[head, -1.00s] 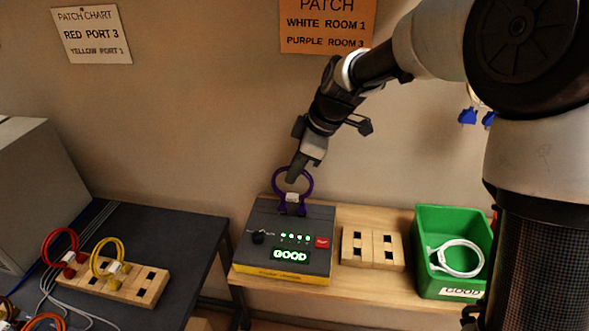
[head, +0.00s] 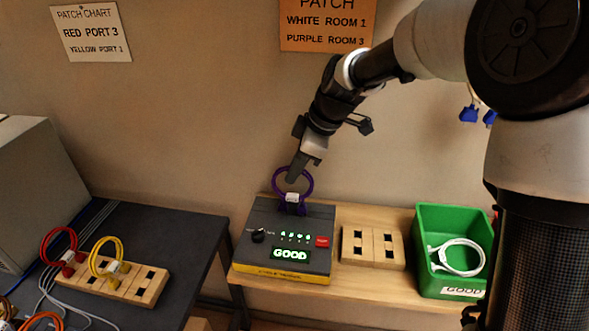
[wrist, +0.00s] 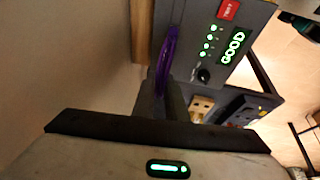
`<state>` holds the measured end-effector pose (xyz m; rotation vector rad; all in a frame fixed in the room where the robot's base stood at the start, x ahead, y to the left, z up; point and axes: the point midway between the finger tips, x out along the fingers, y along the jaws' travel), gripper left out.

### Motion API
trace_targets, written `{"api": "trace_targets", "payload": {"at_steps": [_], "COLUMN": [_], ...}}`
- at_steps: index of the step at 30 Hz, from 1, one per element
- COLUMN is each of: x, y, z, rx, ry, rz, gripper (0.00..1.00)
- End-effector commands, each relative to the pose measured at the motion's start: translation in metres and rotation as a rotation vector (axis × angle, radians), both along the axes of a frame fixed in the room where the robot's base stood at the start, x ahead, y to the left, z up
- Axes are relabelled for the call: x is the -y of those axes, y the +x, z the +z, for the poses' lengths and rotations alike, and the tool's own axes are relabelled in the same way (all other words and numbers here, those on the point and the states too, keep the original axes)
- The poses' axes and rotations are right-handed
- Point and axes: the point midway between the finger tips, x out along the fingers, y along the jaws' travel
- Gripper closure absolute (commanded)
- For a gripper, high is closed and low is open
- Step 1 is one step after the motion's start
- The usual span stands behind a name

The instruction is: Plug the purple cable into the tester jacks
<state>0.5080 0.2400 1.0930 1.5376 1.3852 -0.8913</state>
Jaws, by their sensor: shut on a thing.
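The purple cable (head: 307,182) is a loop standing upright at the back of the tester (head: 265,238), its ends at the tester's top rear edge. The tester is a dark box with a yellow base, several lit green lamps, a red button and a green display reading GOOD. My gripper (head: 293,180) is shut on the purple cable's loop. In the wrist view the purple cable (wrist: 171,50) runs edge-on beside the tester face (wrist: 190,40), by my gripper (wrist: 172,95). The jacks are hidden by the plugs, so I cannot tell how deep the plugs sit.
A wooden port block (head: 372,247) and a green bin (head: 425,270) labelled GOOD, holding a white cable (head: 458,270), stand right of the tester. On the dark table at left, a wooden block (head: 150,287) carries red and yellow cables. A wall sign (head: 326,25) reads purple room 3.

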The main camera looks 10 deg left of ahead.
Motion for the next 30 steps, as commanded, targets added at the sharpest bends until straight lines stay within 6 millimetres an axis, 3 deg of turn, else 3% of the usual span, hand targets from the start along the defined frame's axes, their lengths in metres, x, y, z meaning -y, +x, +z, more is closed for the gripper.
{"api": "trace_targets", "payload": {"at_steps": [14,15,18,25,29,30], "x": [0.0001,0.0001,0.0001,0.0001,0.0001,0.0001], "y": [0.0004,0.0004,0.0004,0.0002,0.0003,0.0003], "z": [-0.0012,-0.0012,-0.0012,-0.0015,-0.0015,-0.0015], "rx": [0.0,0.001,0.001,0.0,0.0,0.0], "ry": [0.0,0.0,0.0,0.0,0.0,0.0], "rz": [0.0,0.0,0.0,0.0,0.0,0.0], "gripper": [1.0,0.85,0.68,0.65,0.43,0.41]}}
